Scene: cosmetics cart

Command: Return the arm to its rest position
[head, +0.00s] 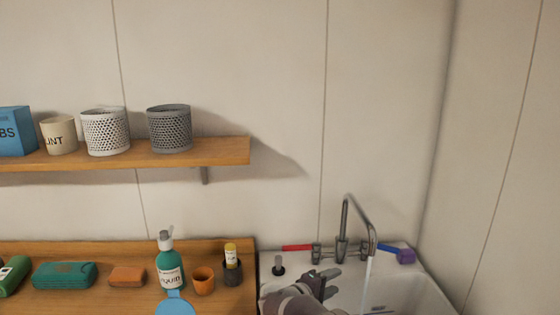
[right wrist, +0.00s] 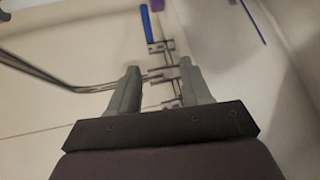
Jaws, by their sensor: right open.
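My right gripper (head: 325,280) is over the left part of the white sink (head: 425,292), in front of the faucet (head: 343,240). In the right wrist view its two grey fingers (right wrist: 160,88) stand apart with nothing held between them. Beyond the fingers, the wrist view shows the faucet's metal fittings (right wrist: 162,72) and its blue handle (right wrist: 149,24). My left gripper does not show in either view.
Water (head: 367,280) runs from the spout. A red handle (head: 297,248) and a blue handle (head: 388,248) flank the faucet. A green soap bottle (head: 169,267), an orange cup (head: 203,281) and other items stand on the wooden counter (head: 110,249). A wooden shelf (head: 222,151) holds baskets above.

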